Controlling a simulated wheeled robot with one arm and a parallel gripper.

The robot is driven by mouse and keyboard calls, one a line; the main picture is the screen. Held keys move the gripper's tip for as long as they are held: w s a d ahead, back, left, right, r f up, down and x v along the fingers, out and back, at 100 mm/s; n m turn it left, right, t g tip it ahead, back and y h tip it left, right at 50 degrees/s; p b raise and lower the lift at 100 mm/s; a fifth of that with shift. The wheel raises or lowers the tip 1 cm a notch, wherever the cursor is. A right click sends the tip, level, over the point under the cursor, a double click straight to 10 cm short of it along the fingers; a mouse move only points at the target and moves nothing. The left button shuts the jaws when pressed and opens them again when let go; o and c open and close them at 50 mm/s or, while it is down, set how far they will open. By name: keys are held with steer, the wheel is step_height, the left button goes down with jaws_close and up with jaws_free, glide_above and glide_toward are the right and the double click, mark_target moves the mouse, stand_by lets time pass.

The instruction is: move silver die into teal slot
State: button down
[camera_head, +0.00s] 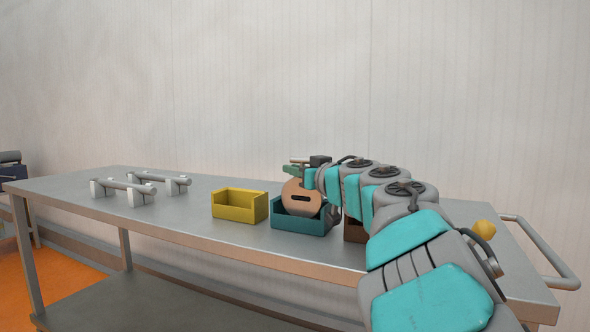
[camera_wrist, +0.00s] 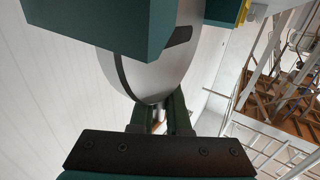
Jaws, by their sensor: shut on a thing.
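The held die (camera_wrist: 150,78) is a round disc with a dark slot. It looks pale silver-grey in the wrist view, and my gripper (camera_wrist: 160,108) is shut on its rim. In the head view a slotted disc (camera_head: 301,198) beneath my gripper (camera_head: 298,173) looks copper-brown; I cannot tell whether it is the same piece. The disc stands upright at the teal slot (camera_head: 297,227), an open box, whose front wall hides its lower edge. Teal walls (camera_wrist: 90,30) flank the die in the wrist view. Whether the die touches the bottom is hidden.
A yellow box (camera_head: 240,208) stands just left of the teal one. A brown box (camera_head: 353,232) is right of it, mostly hidden by my arm. Two grey rods on white supports (camera_head: 137,196) stand further left on the metal table (camera_head: 190,225). Table between is clear.

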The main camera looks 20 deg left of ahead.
steer(key=shift+f, duration=0.25)
steer(key=c, duration=0.8)
jaws_free()
steer(key=shift+d, duration=0.1)
steer(key=shift+v, duration=3.85)
